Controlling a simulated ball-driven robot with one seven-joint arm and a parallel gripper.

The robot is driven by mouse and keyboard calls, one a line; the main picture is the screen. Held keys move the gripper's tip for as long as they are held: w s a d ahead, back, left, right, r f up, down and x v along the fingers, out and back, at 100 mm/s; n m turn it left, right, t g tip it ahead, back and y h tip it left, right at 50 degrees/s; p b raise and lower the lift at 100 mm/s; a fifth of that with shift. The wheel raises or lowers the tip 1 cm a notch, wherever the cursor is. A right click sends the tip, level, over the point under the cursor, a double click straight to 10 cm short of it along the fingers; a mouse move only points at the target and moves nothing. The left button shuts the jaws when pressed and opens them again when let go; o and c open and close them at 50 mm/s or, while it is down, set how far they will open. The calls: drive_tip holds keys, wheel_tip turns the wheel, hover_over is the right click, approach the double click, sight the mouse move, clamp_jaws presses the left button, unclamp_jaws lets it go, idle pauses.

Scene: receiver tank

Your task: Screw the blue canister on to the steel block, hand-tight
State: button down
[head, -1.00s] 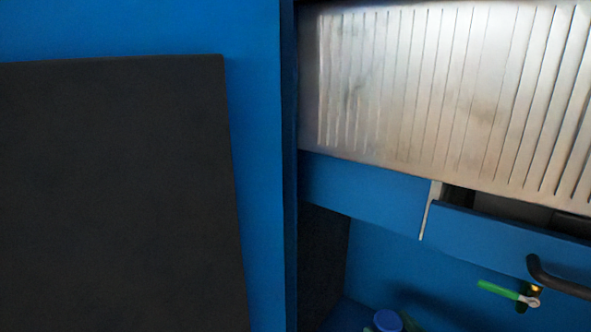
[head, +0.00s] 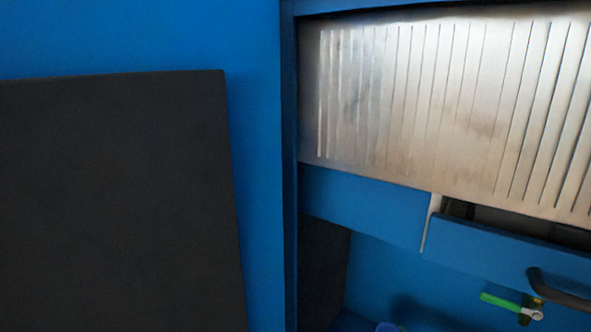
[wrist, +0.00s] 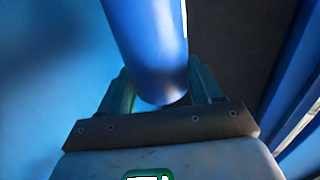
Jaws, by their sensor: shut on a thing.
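The blue canister (wrist: 148,45) shows in the wrist view as a smooth blue cylinder running from the top edge down to between the fingers. My gripper (wrist: 162,88) is shut on it, one greenish finger on each side. In the head view, only a small round blue end (head: 388,327), apparently the canister's, shows at the bottom edge; the rest is cut off there. I cannot make out the steel block in either view, nor whether the canister touches it.
A green-handled valve (head: 503,301) and a dark curved handle or pipe (head: 560,289) are at the lower right. A ribbed metal panel (head: 440,100) fills the upper right, above a blue crossbar (head: 365,205). A large dark panel (head: 110,200) stands at left against blue.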

drive_tip(key=shift+c, duration=0.6)
unclamp_jaws()
drive_tip(key=n+g+y, duration=0.5)
drive_tip(key=n+y, duration=0.1)
drive_tip(key=y, duration=0.1)
drive_tip(key=shift+g, duration=0.4)
drive_tip(key=shift+c, duration=0.4)
